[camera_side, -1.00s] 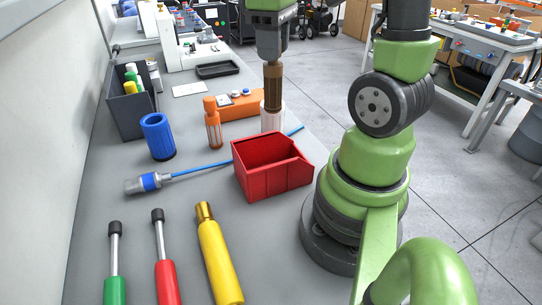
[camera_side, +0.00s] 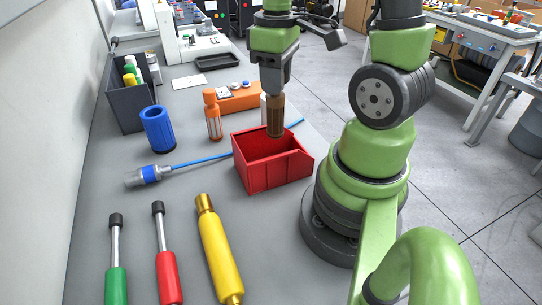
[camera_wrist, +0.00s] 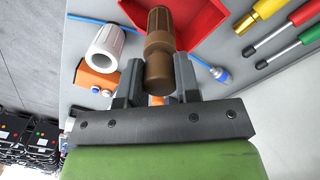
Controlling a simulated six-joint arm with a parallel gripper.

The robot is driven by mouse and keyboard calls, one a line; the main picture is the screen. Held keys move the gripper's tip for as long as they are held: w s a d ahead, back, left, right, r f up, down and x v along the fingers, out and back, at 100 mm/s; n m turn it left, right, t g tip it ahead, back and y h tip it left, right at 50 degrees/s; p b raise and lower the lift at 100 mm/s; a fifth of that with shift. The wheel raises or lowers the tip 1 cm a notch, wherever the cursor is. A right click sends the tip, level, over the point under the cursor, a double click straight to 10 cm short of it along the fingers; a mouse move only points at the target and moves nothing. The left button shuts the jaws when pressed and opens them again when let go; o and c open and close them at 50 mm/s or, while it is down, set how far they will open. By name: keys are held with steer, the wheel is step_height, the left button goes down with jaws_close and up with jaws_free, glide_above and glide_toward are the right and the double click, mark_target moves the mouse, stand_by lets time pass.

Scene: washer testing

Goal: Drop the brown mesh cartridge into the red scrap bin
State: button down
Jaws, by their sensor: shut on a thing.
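The brown mesh cartridge (camera_side: 275,115) hangs upright below my gripper (camera_side: 274,92), which is shut on its upper end. Its lower end is over the back part of the open red scrap bin (camera_side: 272,172), at about rim height in the side view. I cannot tell whether the tip is below the rim. In the wrist view the cartridge (camera_wrist: 158,45) sits between the two fingers of my gripper (camera_wrist: 160,88), with part of the red bin (camera_wrist: 200,22) behind it. The bin's visible inside looks empty.
A white cylinder (camera_wrist: 105,45) stands close behind the bin, mostly hidden in the side view. Yellow (camera_side: 218,250), red and green cylinders lie in front.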

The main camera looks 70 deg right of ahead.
steer(key=c, duration=0.8)
jaws_free()
steer(key=shift+o, duration=0.2)
step_height(320, 180, up, 10)
steer(key=s+a+r+m+t+y, duration=0.1)
steer(key=s+a+m+t, duration=0.1)
steer(key=a, duration=0.4)
steer(key=s+a+r+m+t+y, duration=0.1)
steer(key=s+a+m+t, duration=0.1)
steer(key=a+t, duration=0.3)
steer(key=shift+a, duration=0.8)
